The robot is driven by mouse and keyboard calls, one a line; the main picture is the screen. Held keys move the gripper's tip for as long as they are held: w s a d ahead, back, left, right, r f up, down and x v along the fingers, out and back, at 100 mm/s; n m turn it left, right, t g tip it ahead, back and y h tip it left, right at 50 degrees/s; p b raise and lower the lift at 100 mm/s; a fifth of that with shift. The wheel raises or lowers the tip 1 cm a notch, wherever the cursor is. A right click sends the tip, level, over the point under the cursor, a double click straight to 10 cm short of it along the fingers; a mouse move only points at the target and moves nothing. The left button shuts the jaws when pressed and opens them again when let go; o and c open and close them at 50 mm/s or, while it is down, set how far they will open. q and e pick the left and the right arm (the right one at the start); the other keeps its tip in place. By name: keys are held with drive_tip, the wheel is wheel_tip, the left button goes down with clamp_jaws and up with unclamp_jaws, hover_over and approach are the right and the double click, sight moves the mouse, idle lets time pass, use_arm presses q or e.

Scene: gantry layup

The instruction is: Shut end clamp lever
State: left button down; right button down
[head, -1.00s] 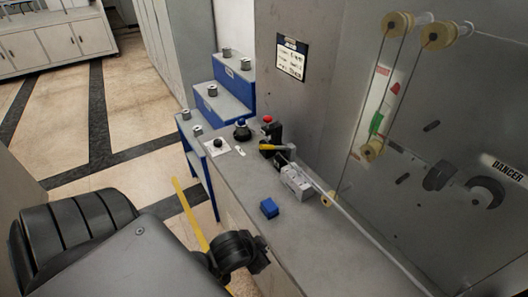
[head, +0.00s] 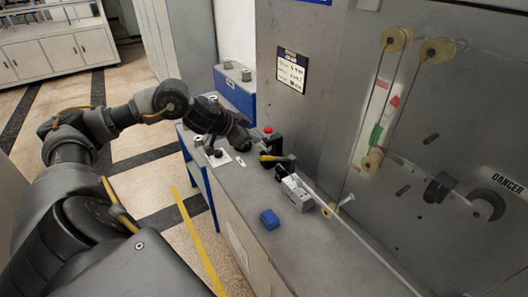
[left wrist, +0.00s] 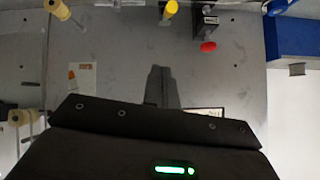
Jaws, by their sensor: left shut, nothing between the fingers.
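The end clamp lever (head: 269,158) has a yellow grip on a grey arm and lies roughly level, its grip pointing left, by the black clamp at the back of the bench. A yellow tip, likely its grip, shows at the top of the left wrist view (left wrist: 171,8). My left gripper (head: 246,147) is just left of the lever and looks apart from it. In the left wrist view its dark fingers (left wrist: 160,85) are shut and empty. My right gripper is not in view.
A red knob (head: 268,130) on a black post stands just behind the lever.

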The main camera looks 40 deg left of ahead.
use_arm(q)
drive_tip(key=p, duration=0.3)
hover_over(265, 157)
drive_tip(key=w+d, duration=0.1)
drive_tip(key=w, duration=0.1)
wheel_tip(265, 157, down, 6)
drive_tip(key=shift+s+a+f, duration=0.2)
drive_tip(key=shift+s+f, duration=0.2)
drive_tip(key=shift+f, duration=0.25)
drive_tip(key=shift+s+a+f, duration=0.2)
drive_tip(key=shift+s+f, duration=0.15)
drive_tip(key=shift+f, duration=0.25)
drive_tip(key=shift+s+a+f+p, duration=0.15)
drive_tip(key=shift+s+f+p, duration=0.15)
drive_tip(key=shift+f+p, duration=0.1)
drive_tip(key=shift+f, duration=0.2)
drive_tip(key=shift+w, duration=0.1)
